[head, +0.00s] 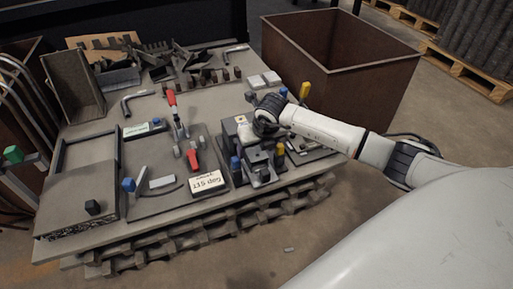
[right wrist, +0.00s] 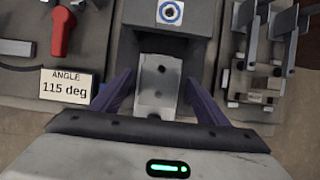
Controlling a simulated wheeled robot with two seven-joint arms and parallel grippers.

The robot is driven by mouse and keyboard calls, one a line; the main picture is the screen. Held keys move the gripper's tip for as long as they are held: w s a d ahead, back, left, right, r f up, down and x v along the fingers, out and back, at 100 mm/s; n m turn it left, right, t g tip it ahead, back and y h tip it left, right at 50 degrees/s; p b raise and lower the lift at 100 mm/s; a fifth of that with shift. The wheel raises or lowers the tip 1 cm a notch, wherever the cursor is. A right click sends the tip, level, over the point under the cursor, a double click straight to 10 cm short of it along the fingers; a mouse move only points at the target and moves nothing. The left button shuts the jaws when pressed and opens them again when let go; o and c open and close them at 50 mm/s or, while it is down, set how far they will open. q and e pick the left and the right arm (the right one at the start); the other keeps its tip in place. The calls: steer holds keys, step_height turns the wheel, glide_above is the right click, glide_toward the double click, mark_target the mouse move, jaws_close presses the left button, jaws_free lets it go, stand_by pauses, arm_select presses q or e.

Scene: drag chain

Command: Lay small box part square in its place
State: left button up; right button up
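A light grey metal part with holes (right wrist: 158,88), which looks like the small box part, lies between the fingers of my right gripper (right wrist: 159,77) in the right wrist view. The fingers stand apart, with a narrow dark gap on each side of the part; I see no clear contact. A dark grey block with a blue ring mark (right wrist: 188,22) lies just beyond the part. In the head view my right arm reaches in from the right over the fixture at the table's right front, and its hand partly hides the fixture. My left gripper is not in view.
A sign reading 115 deg (right wrist: 67,86) stands left of the fingers, beside a red-handled clamp (right wrist: 63,32). Upright metal brackets (right wrist: 265,50) stand close on the right. A large brown bin (head: 335,85) is behind my right arm. The table (head: 105,150) carries several tools.

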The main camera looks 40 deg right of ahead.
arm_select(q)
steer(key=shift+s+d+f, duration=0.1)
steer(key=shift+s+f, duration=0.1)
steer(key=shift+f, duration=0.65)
arm_select(e)
steer(key=shift+f, duration=0.25)
arm_select(q)
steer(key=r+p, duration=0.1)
steer(key=p, duration=0.1)
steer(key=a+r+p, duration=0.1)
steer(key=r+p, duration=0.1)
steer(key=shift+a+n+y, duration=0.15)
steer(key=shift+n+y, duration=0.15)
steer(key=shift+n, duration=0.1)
arm_select(e)
steer(key=d+v, duration=0.1)
steer(key=v, duration=0.9)
steer(key=shift+a+r, duration=0.4)
steer(key=shift+a, duration=0.15)
steer(key=shift+s, duration=0.1)
